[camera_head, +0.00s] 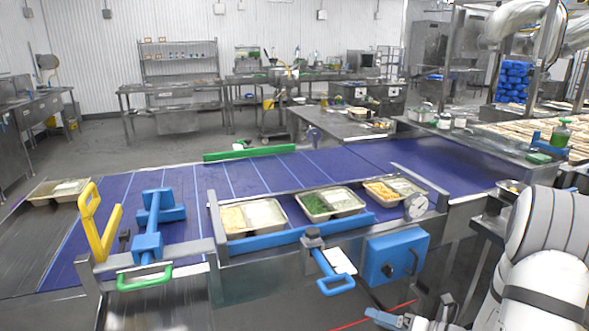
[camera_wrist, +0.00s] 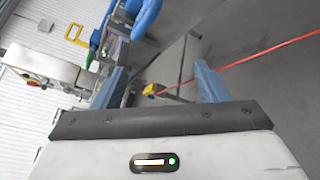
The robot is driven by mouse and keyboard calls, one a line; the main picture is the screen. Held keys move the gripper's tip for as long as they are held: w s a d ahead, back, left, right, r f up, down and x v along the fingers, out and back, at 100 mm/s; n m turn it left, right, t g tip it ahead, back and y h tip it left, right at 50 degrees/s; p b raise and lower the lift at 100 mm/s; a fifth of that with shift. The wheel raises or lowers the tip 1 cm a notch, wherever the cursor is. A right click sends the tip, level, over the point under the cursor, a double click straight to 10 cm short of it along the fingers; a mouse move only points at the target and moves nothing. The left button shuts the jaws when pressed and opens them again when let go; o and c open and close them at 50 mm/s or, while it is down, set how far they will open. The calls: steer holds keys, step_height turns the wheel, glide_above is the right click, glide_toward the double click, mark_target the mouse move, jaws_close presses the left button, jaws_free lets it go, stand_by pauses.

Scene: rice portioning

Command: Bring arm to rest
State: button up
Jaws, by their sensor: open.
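My white arm (camera_head: 545,270) is at the lower right in the head view, beside the conveyor's near side. My gripper (camera_head: 408,317) is low at the bottom edge there, partly cut off. In the wrist view my gripper (camera_wrist: 160,82) has its two blue fingers spread apart, with nothing held between them. Grey floor (camera_wrist: 175,65) shows beyond the fingers.
The purple conveyor (camera_head: 130,200) carries several trays, including one with green food (camera_head: 325,203). A blue box (camera_head: 395,258) with a dark knob sits on the conveyor's near side, close to my gripper. A red line (camera_wrist: 265,52) crosses the floor. Worktables (camera_head: 175,100) stand behind.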

steer(key=s+a+r+n+g+h+p, duration=0.1)
steer(key=s+a+r+n+g+h, duration=0.1)
steer(key=s+a+r+n+g, duration=0.5)
steer(key=s+a+r+n+g+h+p, duration=0.1)
steer(key=s+a+n+g+h, duration=0.2)
steer(key=n, duration=0.8)
steer(key=s+d+r+n+t+h+p, duration=0.1)
steer(key=s+d+r+n+h, duration=0.1)
steer(key=n, duration=0.7)
steer(key=s+d+r+n+t+h+p, duration=0.1)
steer(key=s+d+r+n+t+h, duration=0.1)
steer(key=r+n+h, duration=0.4)
steer(key=s+d+n, duration=0.1)
steer(key=s+n, duration=0.1)
steer(key=n, duration=0.1)
steer(key=shift+s, duration=0.3)
